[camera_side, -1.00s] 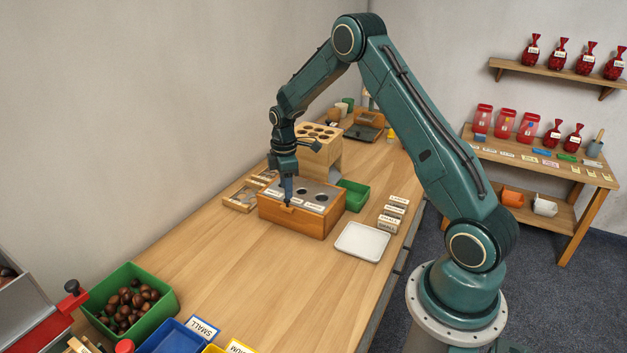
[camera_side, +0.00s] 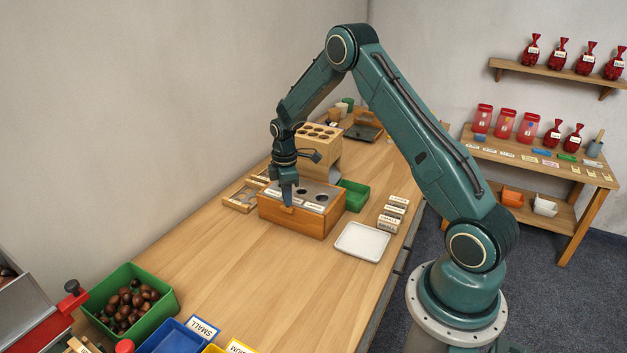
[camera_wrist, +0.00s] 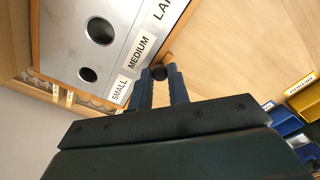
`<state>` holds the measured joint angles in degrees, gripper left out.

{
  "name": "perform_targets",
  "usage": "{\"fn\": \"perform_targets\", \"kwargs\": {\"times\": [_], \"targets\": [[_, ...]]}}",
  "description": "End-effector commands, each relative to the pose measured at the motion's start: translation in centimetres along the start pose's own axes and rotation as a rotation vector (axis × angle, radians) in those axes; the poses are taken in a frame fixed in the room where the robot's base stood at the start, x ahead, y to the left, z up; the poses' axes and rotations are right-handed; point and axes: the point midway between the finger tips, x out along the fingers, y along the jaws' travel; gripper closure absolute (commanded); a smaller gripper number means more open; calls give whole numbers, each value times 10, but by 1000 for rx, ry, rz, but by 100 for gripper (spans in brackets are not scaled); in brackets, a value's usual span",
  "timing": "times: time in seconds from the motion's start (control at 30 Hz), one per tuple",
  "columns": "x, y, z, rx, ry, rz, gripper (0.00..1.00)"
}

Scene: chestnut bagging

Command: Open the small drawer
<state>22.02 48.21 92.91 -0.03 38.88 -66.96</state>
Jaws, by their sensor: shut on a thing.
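The wooden box (camera_side: 310,225) stands on the bench with a grey metal top (camera_side: 325,190) that has round holes. SMALL (camera_wrist: 119,91), MEDIUM (camera_wrist: 139,65) and LARGE (camera_wrist: 170,12) labels run along its front edge. My gripper (camera_side: 287,207) points down at the box's front, towards its left part. The fingers hide most of the drawer front. No gap of an open drawer shows.
A white tray (camera_side: 362,241) and a stack of labels (camera_side: 392,214) lie right of the box. A green bin (camera_side: 353,195) stands behind it, and a wooden tray (camera_side: 241,199) lies to its left. The bench in front of the box is clear.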

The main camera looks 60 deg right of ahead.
Motion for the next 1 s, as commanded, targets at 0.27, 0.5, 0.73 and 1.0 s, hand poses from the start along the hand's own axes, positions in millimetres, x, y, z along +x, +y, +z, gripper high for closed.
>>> {"fn": "perform_targets", "kwargs": {"times": [0.27, 0.5, 0.73, 1.0], "targets": [[-1, -12, -14, -4, 0, 0, 100], [-1, -47, -48, -7, 0, 1, 100], [-1, -74, -75, -4, 0, 1, 100], [-1, -79, -80, -1, 1, 2, 100]]}}
